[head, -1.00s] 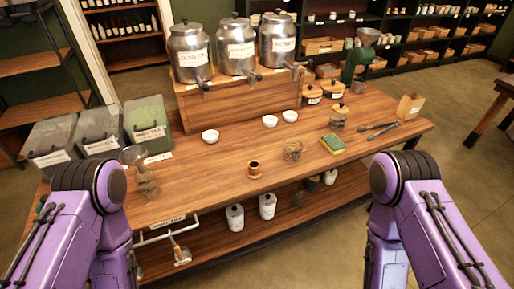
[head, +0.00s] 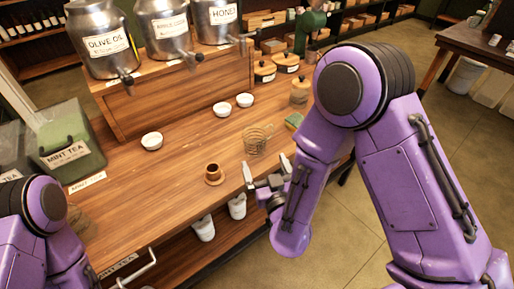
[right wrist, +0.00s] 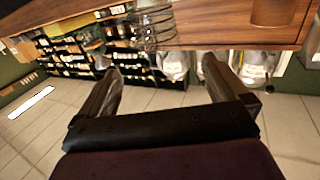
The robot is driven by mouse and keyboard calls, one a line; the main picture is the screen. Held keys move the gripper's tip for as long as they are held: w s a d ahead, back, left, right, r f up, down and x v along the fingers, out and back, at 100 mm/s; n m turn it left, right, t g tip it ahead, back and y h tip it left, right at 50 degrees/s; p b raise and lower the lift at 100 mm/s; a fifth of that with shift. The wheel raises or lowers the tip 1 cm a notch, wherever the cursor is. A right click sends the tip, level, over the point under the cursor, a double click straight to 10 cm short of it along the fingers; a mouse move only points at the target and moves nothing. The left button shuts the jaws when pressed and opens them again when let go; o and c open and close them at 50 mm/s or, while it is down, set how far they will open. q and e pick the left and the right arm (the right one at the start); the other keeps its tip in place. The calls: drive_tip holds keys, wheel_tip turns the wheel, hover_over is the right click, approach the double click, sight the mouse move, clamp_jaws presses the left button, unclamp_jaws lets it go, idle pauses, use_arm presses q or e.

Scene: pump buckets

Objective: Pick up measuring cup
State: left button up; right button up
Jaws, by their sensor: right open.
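A clear glass measuring cup (head: 256,139) with a handle stands upright on the wooden counter (head: 180,196), near its front edge. It also shows in the right wrist view as a clear ribbed vessel (right wrist: 153,27) beyond the fingers at the top. My right gripper (head: 266,168) is open and empty, in front of the cup and apart from it. In the right wrist view the two fingers (right wrist: 160,66) are spread wide with nothing between them. My left arm shows at the lower left; its gripper is out of view.
White bowls (head: 222,109) lie behind. A green sponge (head: 294,121) is close on the right, partly hidden by my arm. White bottles (head: 237,206) stand on the shelf below the counter.

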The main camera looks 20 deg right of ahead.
sight(258, 140)
drive_tip(key=w, duration=0.1)
drive_tip(key=w+p, duration=0.1)
drive_tip(key=w, duration=0.3)
drive_tip(key=shift+w+d+r, duration=0.2)
drive_tip(key=shift+r, duration=0.15)
drive_tip(key=w, duration=0.1)
drive_tip(key=w+p, duration=0.1)
drive_tip(key=w+r+p, duration=0.1)
drive_tip(key=shift+w+d, duration=0.15)
drive_tip(key=shift+d, duration=0.15)
drive_tip(key=shift+w+d+f+p, duration=0.1)
drive_tip(key=shift+w+f+p, duration=0.05)
drive_tip(key=shift+w, duration=0.4)
drive_tip(key=shift+w+f+p, duration=0.1)
drive_tip(key=shift+w+p, duration=0.05)
drive_tip(key=shift+w, duration=0.4)
drive_tip(key=shift+w+f, duration=0.1)
drive_tip(key=shift+c, duration=0.9)
drive_tip(key=c, duration=0.9)
